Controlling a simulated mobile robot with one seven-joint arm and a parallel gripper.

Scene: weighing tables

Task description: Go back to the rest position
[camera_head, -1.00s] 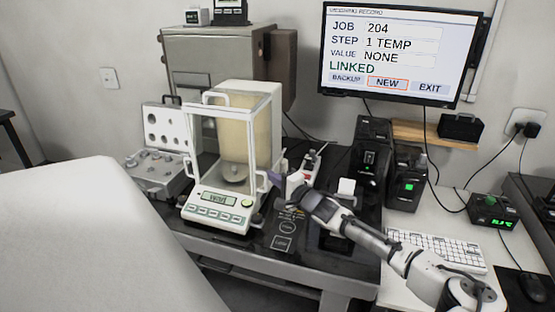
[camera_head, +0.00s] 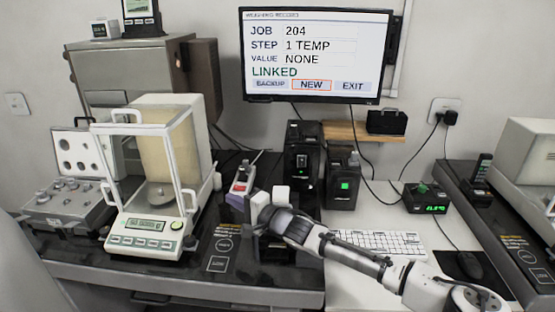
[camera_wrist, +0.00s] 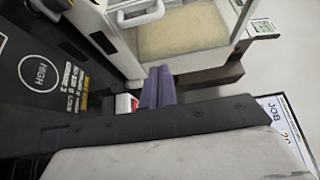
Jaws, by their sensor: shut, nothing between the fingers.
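My gripper (camera_head: 262,212) is in front of the dark devices at the middle of the black-topped table (camera_head: 262,278), on an arm reaching in from the lower right. In the wrist view its purple fingers (camera_wrist: 157,88) are together with nothing between them. They point toward the white frame of the glass-sided balance (camera_head: 150,215), apart from it as far as I can tell. A small red-and-white device (camera_head: 241,180) is just behind the gripper. It partly shows beside the fingers in the wrist view (camera_wrist: 126,104).
An open weight case (camera_head: 68,205) stands left of the balance. The monitor (camera_head: 317,55) reads job 204, step 1 TEMP, value NONE, LINKED. A second table (camera_head: 515,205) stands far right.

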